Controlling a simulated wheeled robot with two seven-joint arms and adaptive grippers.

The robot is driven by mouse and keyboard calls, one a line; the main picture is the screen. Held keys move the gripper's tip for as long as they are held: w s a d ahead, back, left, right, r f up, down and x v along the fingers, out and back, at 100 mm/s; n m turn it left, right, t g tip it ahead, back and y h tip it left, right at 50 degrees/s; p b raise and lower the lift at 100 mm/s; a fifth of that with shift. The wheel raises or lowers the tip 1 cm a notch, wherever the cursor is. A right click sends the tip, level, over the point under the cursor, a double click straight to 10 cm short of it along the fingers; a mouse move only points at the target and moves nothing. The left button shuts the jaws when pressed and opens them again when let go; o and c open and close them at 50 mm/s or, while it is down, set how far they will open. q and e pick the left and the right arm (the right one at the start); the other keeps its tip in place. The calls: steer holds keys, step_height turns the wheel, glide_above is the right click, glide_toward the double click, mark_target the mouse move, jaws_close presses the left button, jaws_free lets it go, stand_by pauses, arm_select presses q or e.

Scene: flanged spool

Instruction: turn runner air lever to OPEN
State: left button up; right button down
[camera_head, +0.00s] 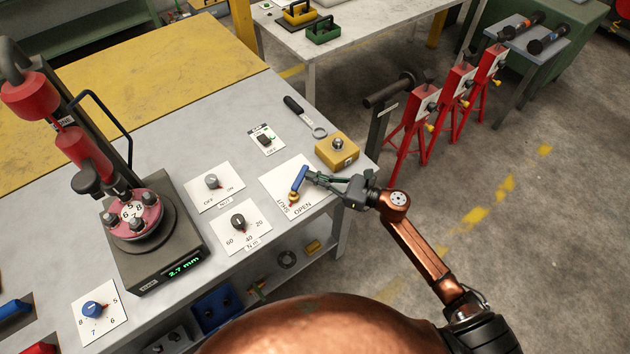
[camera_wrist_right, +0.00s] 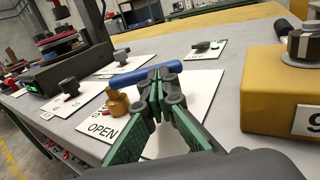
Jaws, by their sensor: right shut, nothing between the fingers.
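The runner air lever (camera_head: 299,178) has a blue handle on a brass body, mounted on a white card (camera_head: 277,184) marked SHUT and OPEN. The handle points away from the brass body toward the table's far side, across the card. In the right wrist view the blue lever (camera_wrist_right: 146,74) lies just beyond the fingertips. My right gripper (camera_head: 312,177) is shut and empty, its tips at or very near the handle's right side; I cannot tell if they touch. It also shows in the right wrist view (camera_wrist_right: 160,80). My left gripper is not in view.
A yellow box (camera_head: 337,150) with a knob stands close behind my right gripper. Dial cards with an OFF/ON knob (camera_head: 212,181) and a numbered knob (camera_head: 238,221) lie left of the lever. A press with a display (camera_head: 178,267) stands further left.

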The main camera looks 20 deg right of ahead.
steer(key=shift+w+a, duration=0.1)
steer(key=shift+w, duration=0.05)
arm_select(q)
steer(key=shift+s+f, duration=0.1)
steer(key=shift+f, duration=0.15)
arm_select(e)
steer(key=shift+r, duration=0.15)
